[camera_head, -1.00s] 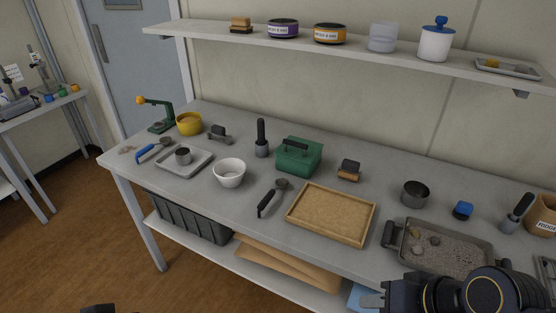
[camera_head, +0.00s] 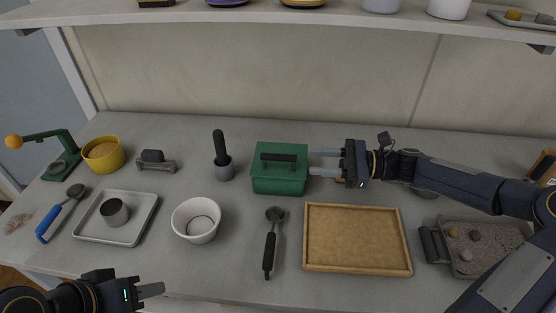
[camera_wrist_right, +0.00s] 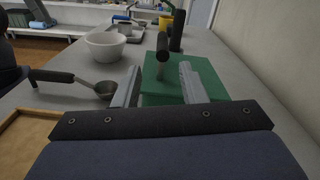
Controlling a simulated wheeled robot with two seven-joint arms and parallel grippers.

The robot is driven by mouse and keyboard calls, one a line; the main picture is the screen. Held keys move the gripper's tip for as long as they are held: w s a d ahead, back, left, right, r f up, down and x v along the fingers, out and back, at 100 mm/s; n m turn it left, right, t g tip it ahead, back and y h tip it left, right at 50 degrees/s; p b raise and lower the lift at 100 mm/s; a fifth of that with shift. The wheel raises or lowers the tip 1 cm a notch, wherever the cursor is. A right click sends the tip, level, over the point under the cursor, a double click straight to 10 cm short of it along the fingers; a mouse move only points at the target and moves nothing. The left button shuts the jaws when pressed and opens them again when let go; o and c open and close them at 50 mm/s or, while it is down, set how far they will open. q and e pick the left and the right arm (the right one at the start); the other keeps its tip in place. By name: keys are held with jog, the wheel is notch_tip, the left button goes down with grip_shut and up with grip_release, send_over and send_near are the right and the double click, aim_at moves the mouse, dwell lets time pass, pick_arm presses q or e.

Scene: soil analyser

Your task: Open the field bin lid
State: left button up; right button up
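The field bin (camera_head: 280,180) is a green box in the middle of the table, with its lid (camera_head: 268,150) down and a black bar handle (camera_head: 279,158) on top. My right gripper (camera_head: 313,162) is open and empty at the bin's right side, its fingers pointing left toward the handle. In the right wrist view, the green bin (camera_wrist_right: 200,75) lies just ahead of the open fingers (camera_wrist_right: 160,68), and the black handle (camera_wrist_right: 162,45) stands beyond the gap between them. My left gripper (camera_head: 150,291) is over the table's front left edge, apart from everything; its finger opening is unclear.
A black-handled scoop (camera_head: 270,245), a white bowl (camera_head: 197,222) and a wooden tray (camera_head: 357,268) lie in front of the bin. A black-handled tool (camera_head: 222,155) stands left of it. My right arm covers things at the right. A shelf (camera_head: 330,15) runs above the back.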

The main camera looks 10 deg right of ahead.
aim_at(289, 158)
jog(key=a, duration=0.2)
jog(key=w+a, duration=0.1)
jog(key=a, duration=0.4)
jog(key=shift+w+a, duration=0.3)
jog(key=shift+w, duration=0.1)
grip_shut()
